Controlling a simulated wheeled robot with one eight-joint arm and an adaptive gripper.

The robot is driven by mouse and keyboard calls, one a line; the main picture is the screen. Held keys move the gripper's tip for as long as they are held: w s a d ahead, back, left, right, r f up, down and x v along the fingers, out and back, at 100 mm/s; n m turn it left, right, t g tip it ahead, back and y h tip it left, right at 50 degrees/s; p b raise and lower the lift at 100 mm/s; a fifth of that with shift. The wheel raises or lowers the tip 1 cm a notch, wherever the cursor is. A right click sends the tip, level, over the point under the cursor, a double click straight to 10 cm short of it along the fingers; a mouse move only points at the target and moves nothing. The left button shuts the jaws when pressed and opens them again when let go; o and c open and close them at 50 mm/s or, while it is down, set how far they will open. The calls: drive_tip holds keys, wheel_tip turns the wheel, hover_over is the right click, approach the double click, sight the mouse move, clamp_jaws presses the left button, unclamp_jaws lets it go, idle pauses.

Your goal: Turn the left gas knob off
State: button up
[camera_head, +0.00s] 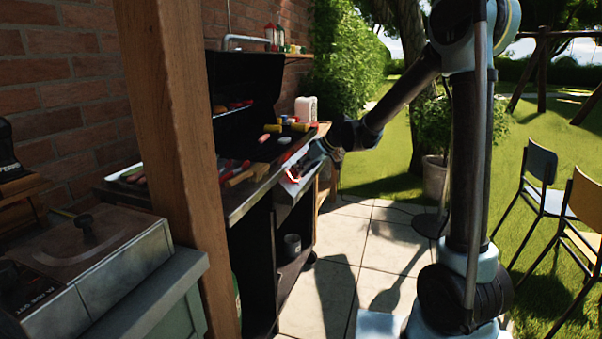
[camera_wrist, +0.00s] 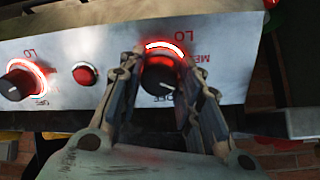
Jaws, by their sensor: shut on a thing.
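The grill's front panel (camera_wrist: 110,55) fills the upper part of the wrist view, with its lettering appearing upside down. My gripper (camera_wrist: 160,70) has its fingers on both sides of a dark round knob (camera_wrist: 157,80), shut on it. A red glowing arc shows around this knob, and a white mark on it points toward the lower right. A second knob (camera_wrist: 20,82) with a lit red ring sits at the left of the wrist view, untouched. In the head view my gripper (camera_head: 318,150) is at the grill's front panel (camera_head: 297,186), where a red glow shows; the knob itself is too small to make out.
A red round button (camera_wrist: 85,74) sits between the two knobs. The grill (camera_head: 245,90) has its lid up, with food and jars around it. A wooden post (camera_head: 180,150) stands in front at left. Chairs (camera_head: 540,175) stand on the grass at right.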

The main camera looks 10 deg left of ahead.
drive_tip(key=m, duration=0.5)
drive_tip(key=shift+w+m, duration=0.15)
drive_tip(key=shift+m, duration=0.15)
drive_tip(key=m, duration=0.5)
drive_tip(key=shift+g, duration=0.4)
drive_tip(key=shift+m, duration=0.4)
drive_tip(key=o, duration=1)
drive_tip(key=shift+o, duration=0.2)
drive_tip(key=shift+r, duration=0.15)
drive_tip(key=v, duration=1.1)
drive_tip(key=shift+d+r, duration=0.15)
drive_tip(key=shift+r, duration=0.25)
